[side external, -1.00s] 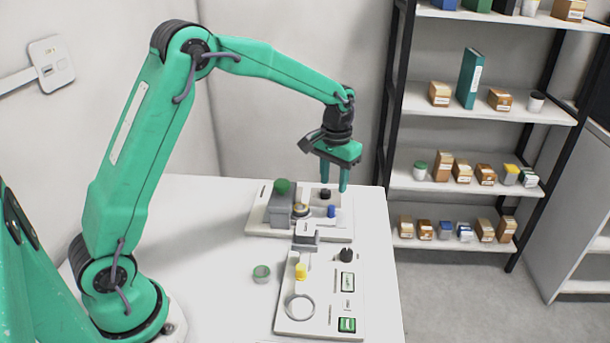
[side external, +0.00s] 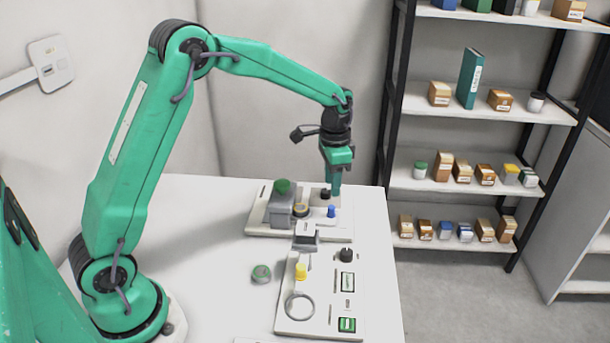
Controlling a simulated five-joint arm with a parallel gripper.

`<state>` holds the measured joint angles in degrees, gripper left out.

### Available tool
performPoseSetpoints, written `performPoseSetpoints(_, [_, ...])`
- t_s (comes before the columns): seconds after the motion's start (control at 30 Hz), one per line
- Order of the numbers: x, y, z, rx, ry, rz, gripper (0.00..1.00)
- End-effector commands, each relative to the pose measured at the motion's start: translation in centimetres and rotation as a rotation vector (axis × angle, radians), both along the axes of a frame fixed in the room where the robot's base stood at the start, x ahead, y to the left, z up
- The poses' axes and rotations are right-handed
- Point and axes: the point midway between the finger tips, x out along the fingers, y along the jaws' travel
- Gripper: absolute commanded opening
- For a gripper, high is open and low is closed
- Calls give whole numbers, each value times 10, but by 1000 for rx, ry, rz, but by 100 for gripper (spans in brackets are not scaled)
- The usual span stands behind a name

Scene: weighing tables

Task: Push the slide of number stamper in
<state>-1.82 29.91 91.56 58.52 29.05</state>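My gripper (side external: 335,190) points down over the rear white board (side external: 257,229). Its fingers line up one behind the other from this side, so the gap between them is hidden. The fingertips are close to a black knob (side external: 325,194) and above a blue peg (side external: 331,211); I cannot tell whether they touch anything. On the same board stands a grey block with a green knob (side external: 282,186), beside a round dark-topped part (side external: 301,210). A small grey box with a dark top (side external: 306,237) stands at the back of the front panel. No part is clearly readable as the number stamper or its slide.
The front white panel (side external: 322,318) carries a yellow peg (side external: 301,271), a grey ring (side external: 299,306), a black knob (side external: 346,255) and green-framed displays. A small green-topped jar (side external: 261,274) stands left of it. The left table area is clear. Shelves (side external: 480,111) stand behind.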

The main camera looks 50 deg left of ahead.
Motion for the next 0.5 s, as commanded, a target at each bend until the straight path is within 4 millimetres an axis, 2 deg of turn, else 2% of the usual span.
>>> performPoseSetpoints(0.27, [0, 0, -10, 0, 1, 3, 39])
performPoseSetpoints(0.5, [0, 0, -36, 0, 4, 4, 39])
